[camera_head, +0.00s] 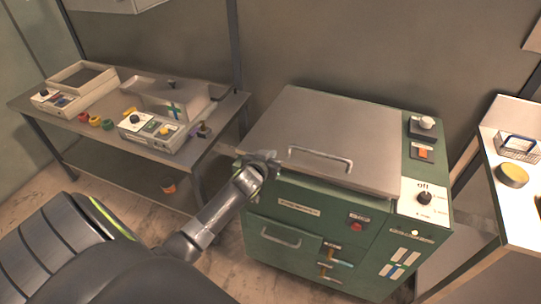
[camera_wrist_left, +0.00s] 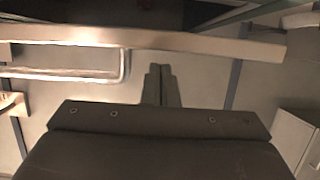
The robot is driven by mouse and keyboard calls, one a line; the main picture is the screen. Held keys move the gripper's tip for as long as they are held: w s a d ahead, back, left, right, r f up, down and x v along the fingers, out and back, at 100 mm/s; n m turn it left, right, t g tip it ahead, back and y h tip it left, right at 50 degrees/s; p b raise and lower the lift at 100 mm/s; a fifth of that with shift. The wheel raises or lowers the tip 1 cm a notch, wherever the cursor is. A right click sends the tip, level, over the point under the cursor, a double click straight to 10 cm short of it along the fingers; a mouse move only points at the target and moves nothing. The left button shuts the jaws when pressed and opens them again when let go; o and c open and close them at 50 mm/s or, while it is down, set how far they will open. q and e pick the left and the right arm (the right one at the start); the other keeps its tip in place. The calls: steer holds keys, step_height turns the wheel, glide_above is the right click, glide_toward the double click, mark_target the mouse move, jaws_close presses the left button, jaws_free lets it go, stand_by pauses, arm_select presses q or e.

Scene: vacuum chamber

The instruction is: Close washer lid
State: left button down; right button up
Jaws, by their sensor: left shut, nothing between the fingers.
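The washer (camera_head: 290,225) is a green cabinet at centre right in the head view. Its flat grey metal lid (camera_head: 335,130) lies over the top, with a bar handle (camera_head: 320,158) near the front edge. The lid looks nearly level; I cannot tell whether it is fully down. In the left wrist view the lid's edge (camera_wrist_left: 200,42) runs across the top, with the handle (camera_wrist_left: 122,68) at left. My left gripper (camera_head: 268,162) is at the lid's front left corner, left of the handle. Its fingers (camera_wrist_left: 158,84) are together and empty; contact with the lid is unclear.
A control panel with a knob (camera_head: 424,198) is on the washer's right side. A metal table (camera_head: 75,128) with instruments stands at left. A white-topped table (camera_head: 515,215) with a wire basket (camera_head: 518,147) and a round yellow-topped item (camera_head: 513,174) stands at right.

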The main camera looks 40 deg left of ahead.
arm_select(q)
steer(key=f+b, duration=0.1)
steer(key=f, duration=0.1)
steer(key=f+b, duration=0.4)
steer(key=shift+s+f, duration=0.15)
steer(key=shift+s, duration=0.1)
steer(key=shift+s+f, duration=0.15)
steer(key=shift+f, duration=0.05)
steer(key=shift+s+d+f, duration=0.1)
steer(key=shift+s+f, duration=0.15)
steer(key=r+p, duration=0.1)
steer(key=r, duration=0.1)
steer(key=w+r+p, duration=0.1)
steer(key=r+p, duration=0.1)
steer(key=r, duration=0.1)
steer(key=b+v, duration=0.1)
steer(key=v, duration=0.9)
steer(key=shift+s, duration=0.2)
